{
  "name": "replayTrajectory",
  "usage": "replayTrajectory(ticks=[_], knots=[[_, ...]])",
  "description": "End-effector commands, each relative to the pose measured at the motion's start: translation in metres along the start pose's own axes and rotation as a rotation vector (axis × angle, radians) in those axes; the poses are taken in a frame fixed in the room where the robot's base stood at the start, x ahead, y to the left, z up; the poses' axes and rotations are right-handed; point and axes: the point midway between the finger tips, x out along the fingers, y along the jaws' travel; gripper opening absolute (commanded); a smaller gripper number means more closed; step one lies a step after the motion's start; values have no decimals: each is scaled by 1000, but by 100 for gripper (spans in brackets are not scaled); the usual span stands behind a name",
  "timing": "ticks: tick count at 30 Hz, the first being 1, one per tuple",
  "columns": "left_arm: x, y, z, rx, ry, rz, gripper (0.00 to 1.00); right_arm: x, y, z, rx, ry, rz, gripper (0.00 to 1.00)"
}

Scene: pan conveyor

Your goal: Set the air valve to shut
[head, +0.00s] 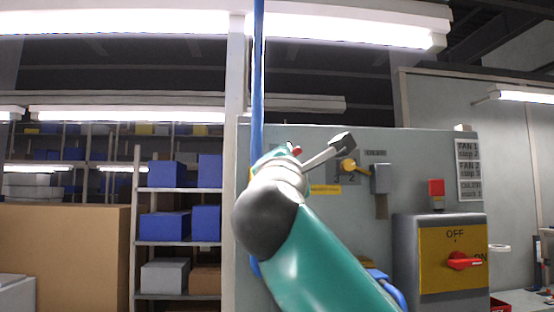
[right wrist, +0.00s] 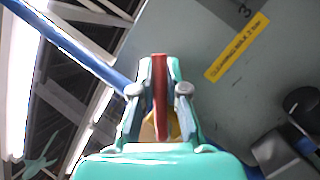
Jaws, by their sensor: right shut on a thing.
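The air valve's red lever (right wrist: 160,97) stands between the fingers of my right gripper (right wrist: 160,70) in the right wrist view, and the gripper is shut on it. A small yellow part (right wrist: 147,131) shows behind the fingers. In the head view a red bit of the lever (head: 297,150) shows just beyond my right wrist, by the blue air pipe (head: 257,100). My right forearm and wrist hide most of the valve and the gripper there, so the lever's angle to the pipe is unclear. My left gripper is in neither view.
A yellow switch box with a red OFF/ON handle (head: 464,261) is at right. Shelves with blue bins (head: 165,174) stand at left.

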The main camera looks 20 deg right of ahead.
Motion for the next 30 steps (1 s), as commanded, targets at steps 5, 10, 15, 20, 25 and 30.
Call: replayTrajectory(ticks=[5,10,15,20,25,30], knots=[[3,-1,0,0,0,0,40,-3,-12,-3,150,-32,-69,0],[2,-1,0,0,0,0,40,-5,-22,-4,291,-62,-128,0],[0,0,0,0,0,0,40,-8,-30,-6,410,-89,-179,0],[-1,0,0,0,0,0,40,-10,-35,-9,494,-106,-215,0],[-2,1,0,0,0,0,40,-12,-39,-10,551,-120,-238,0],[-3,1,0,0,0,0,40,-12,-41,-12,576,-125,-250,0]])
